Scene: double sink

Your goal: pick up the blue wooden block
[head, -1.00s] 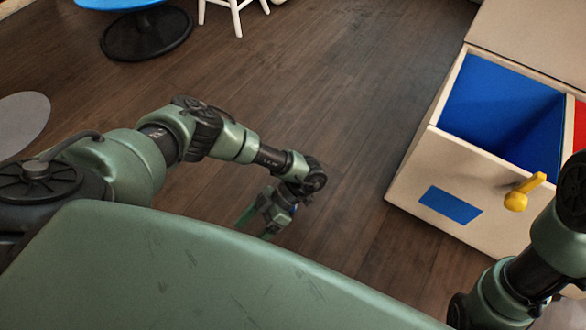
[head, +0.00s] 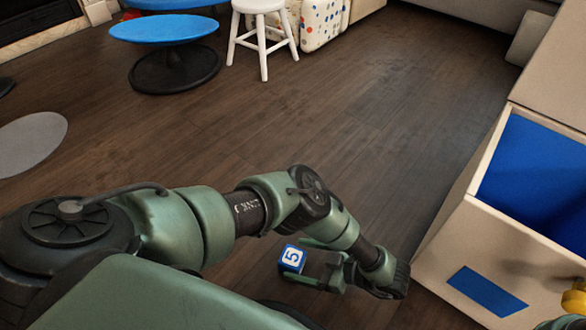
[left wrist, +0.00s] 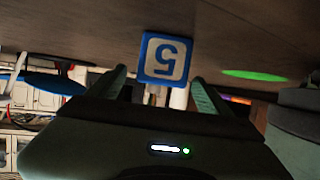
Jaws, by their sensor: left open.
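In the left wrist view the block (left wrist: 165,58) shows ahead of the palm, in line with the gap between the fingers. My left gripper (head: 298,262) is low by the floor with its fingers open, one on each side of the block's line. In the left wrist view its fingertips (left wrist: 160,78) are apart, and no grip on the block shows.
A cream storage bin (head: 462,250) with a blue inside stands close at the right of my left arm. A blue round table (head: 163,29) and a white stool (head: 262,40) stand at the back. Open floor (head: 330,120) lies between.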

